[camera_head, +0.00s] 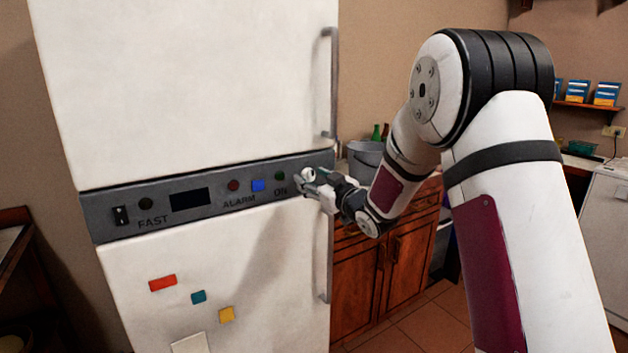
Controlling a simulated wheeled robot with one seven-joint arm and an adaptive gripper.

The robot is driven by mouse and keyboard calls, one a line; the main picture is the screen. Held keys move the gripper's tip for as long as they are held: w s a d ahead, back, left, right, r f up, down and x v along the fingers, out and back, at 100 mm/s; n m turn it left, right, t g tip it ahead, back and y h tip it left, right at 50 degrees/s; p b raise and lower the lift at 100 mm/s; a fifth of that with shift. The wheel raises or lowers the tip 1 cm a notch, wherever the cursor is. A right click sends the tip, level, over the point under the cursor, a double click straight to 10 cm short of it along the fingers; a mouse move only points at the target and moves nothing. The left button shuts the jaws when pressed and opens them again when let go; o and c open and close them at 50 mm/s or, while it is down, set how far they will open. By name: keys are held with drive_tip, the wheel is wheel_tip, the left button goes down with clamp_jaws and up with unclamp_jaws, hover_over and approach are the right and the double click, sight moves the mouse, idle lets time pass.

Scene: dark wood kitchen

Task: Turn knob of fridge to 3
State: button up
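The white fridge (190,80) stands at the left, with a grey control panel (100,218) across its middle. The panel has a switch, a dark display, several small lights or buttons, and the words FAST, ALARM and ON. The round white knob (308,174) is at the panel's right end. My gripper (306,183) is at the knob, with its fingers seemingly on either side of it. The fingers partly cover the knob, so its number marks and pointer cannot be read. Whether the fingers touch the knob is too small to tell.
The upper door handle (333,85) and lower door handle (328,262) run vertically close to my gripper. A wooden cabinet (385,270) with a metal bucket (364,160) and green bottles stands behind my arm. Open floor (410,325) shows at lower centre.

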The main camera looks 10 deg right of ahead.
drive_tip(key=c, duration=1.1)
